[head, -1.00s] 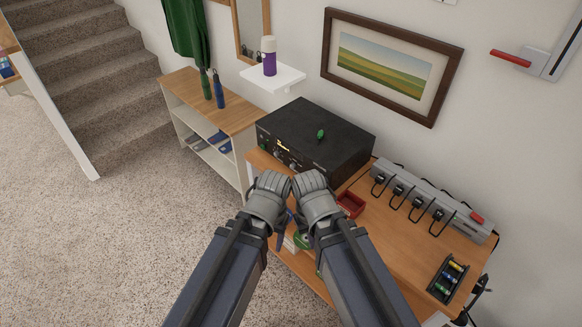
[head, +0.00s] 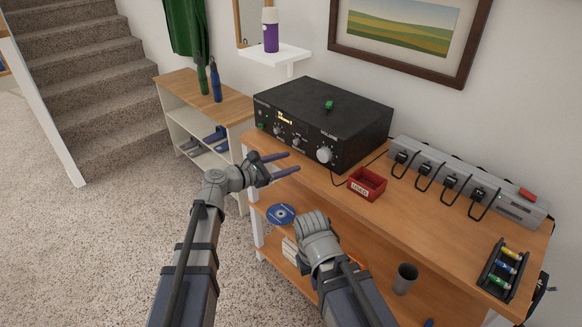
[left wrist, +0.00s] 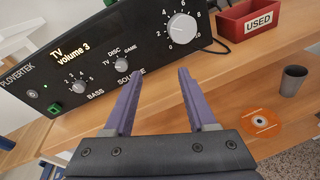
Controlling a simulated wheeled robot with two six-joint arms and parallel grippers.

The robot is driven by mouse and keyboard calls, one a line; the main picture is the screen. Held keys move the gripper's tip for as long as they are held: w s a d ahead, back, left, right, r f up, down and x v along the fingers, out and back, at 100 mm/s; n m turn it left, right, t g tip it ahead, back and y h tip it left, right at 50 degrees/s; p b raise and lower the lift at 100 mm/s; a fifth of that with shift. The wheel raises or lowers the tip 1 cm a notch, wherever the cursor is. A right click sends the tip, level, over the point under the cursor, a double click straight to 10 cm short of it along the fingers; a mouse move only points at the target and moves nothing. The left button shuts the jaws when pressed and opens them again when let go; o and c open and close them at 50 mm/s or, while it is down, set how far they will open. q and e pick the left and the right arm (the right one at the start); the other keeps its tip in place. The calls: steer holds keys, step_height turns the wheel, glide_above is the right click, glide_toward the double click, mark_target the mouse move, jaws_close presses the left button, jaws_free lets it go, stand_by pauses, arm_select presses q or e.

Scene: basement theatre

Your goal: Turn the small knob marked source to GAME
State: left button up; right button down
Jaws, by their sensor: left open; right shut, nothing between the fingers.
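The black receiver (head: 335,118) stands on the wooden desk, and its front panel fills the upper left wrist view (left wrist: 100,55). The small source knob (left wrist: 121,65) sits between the bass knob (left wrist: 77,87) and the large volume knob (left wrist: 181,28). TV, DISC and GAME are printed around it. The display (left wrist: 72,50) reads "TV volume 3". My left gripper (head: 293,162) is open and empty, in front of the panel and apart from the knobs; its purple fingers (left wrist: 161,78) point towards the panel. My right gripper (head: 317,224) is shut and empty, lower, by the desk's front edge.
A red box marked USED (head: 367,184) stands right of the receiver. A grey power strip (head: 465,185) with plugs lies along the wall. A blue disc (head: 281,214) and a dark cup (head: 404,278) are on the lower shelf. A battery tray (head: 503,270) sits at right.

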mark_target(295, 143)
arm_select(q)
steer(key=w+a+n+t+b, duration=0.2)
steer(key=w+a+n+t, duration=0.1)
steer(key=w+a+n, duration=0.15)
steer(key=shift+n, duration=0.25)
steer(key=shift+s+d+x, duration=0.15)
steer(key=shift+x, duration=1.7)
steer(key=shift+s+d+x, duration=0.15)
steer(key=shift+x, duration=1.65)
arm_select(e)
steer(key=shift+f, duration=1.75)
arm_select(q)
jaws_close()
